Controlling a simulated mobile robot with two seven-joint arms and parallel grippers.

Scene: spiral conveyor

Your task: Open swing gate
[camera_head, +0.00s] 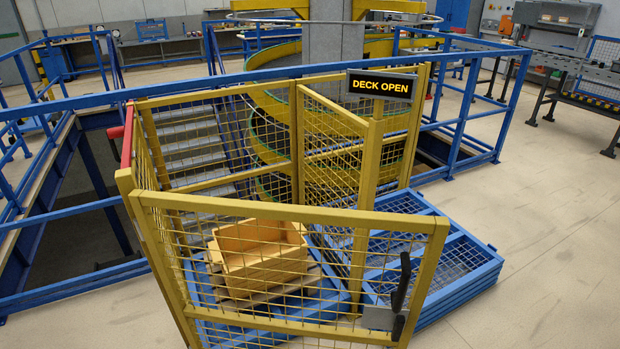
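The swing gate appears to be the yellow mesh panel (290,214) across the front of a yellow mesh enclosure. Its left end meets the enclosure's left side. Its right end stands nearer to me than the yellow sign post (366,200), with space showing between them. Another mesh panel (335,130) runs from the back to the sign post. I cannot tell from this view whether the gate is latched. Neither of my grippers is in view.
A yellow crate (262,240) sits on a pallet inside the enclosure. Blue stacked grates (450,262) lie right of it. A "DECK OPEN" sign (381,86) tops the post. Blue railings (465,110) surround stairs and a spiral conveyor. The floor (560,230) at right is clear.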

